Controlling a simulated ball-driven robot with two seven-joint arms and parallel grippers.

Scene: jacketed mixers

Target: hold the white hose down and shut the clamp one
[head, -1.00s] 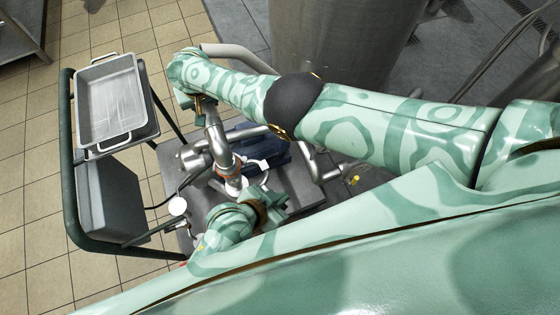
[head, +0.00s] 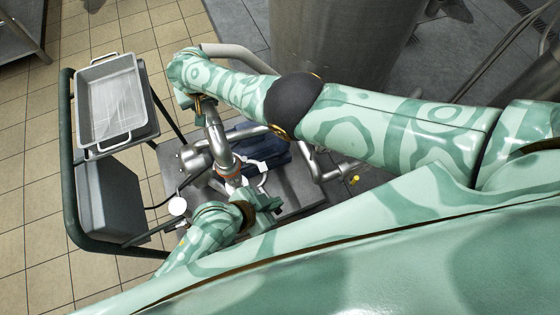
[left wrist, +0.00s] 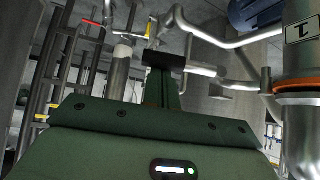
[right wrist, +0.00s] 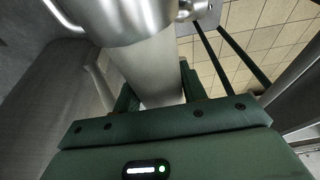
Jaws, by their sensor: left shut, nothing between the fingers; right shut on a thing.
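The pale hose (head: 238,58) curves from my right gripper (head: 196,98) back behind my arm. In the right wrist view the hose (right wrist: 152,68) runs down from a steel end piece, with the right gripper's fingers shut on it. Below the right gripper, a bent steel pipe leads to a joint with an orange ring (head: 230,173). White pieces, seemingly the clamp (head: 262,168), show open beside that joint, partly hidden by my left gripper. My left gripper (head: 270,202) is shut and empty, just below them.
A cart frame with a metal tray (head: 108,100) stands at the left. A dark blue motor (head: 262,148) lies behind the joint. A pipe with a yellow tip (head: 354,180) is to its right. A large steel vessel (head: 335,45) stands at the back. Tiled floor is free at far left.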

